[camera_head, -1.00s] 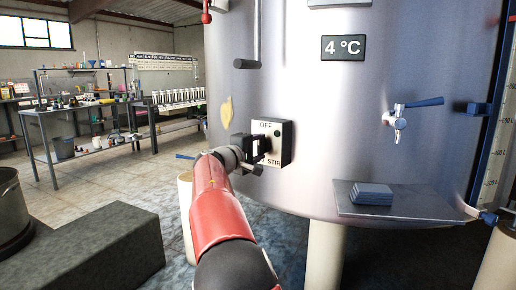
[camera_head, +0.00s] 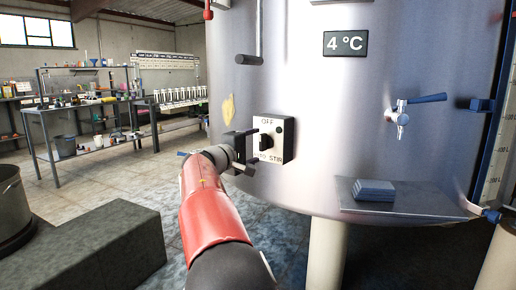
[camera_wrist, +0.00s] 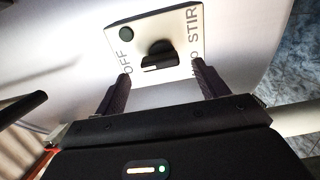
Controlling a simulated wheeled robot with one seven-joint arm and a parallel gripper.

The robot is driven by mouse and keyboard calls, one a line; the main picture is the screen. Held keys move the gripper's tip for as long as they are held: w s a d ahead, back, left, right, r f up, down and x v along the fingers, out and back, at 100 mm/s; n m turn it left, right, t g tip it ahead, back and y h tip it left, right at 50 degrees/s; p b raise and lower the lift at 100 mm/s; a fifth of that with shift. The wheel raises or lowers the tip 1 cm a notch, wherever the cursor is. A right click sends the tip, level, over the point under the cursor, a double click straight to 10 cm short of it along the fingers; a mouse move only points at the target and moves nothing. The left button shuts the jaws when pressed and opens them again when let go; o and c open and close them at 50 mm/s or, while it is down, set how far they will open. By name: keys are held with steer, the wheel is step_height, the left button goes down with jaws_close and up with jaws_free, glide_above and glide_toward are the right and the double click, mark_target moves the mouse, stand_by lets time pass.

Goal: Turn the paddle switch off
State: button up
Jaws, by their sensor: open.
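The paddle switch is a black knob (camera_head: 265,142) on a white plate (camera_head: 283,152) on the front of the steel tank. The plate reads OFF at the top and STIR at the lower right; another label at the lower left is partly hidden. In the wrist view the black knob (camera_wrist: 158,55) sits just beyond my fingertips, on the plate (camera_wrist: 183,75). I cannot tell clearly which label it points at. My gripper (camera_wrist: 160,72) is open and empty, with one finger on each side of the knob's line. In the head view my gripper (camera_head: 240,146) is just left of the plate.
The tank (camera_head: 320,110) has a 4 °C display (camera_head: 345,43), a blue-handled tap (camera_head: 402,117), and a shelf (camera_head: 430,205) holding blue cloths (camera_head: 374,190). A dark block (camera_head: 105,245) and a metal pot (camera_head: 12,205) stand at lower left.

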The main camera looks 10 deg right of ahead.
steer(key=v, duration=0.4)
steer(key=s+d+f+m+g+y, duration=0.2)
steer(key=s+d+f+g+y, duration=0.15)
steer(key=s+d, duration=0.35)
steer(key=s+d+f+m+g+y, duration=0.2)
steer(key=s+d+f, duration=0.2)
steer(key=s+d, duration=0.25)
steer(key=s+a+f+m+y, duration=0.1)
steer(key=s+f, duration=0.3)
steer(key=s, duration=0.6)
steer(key=s+a+f+m+g+y+p, duration=0.1)
steer(key=s+a+f+y, duration=0.3)
steer(key=s, duration=0.6)
steer(key=s+a+f+m+y+p, duration=0.1)
steer(key=s+f, duration=0.4)
steer(key=s, duration=0.5)
steer(key=shift+s+a+m+y, duration=0.15)
steer(key=shift+a+m+y, duration=0.6)
steer(key=shift+m, duration=0.15)
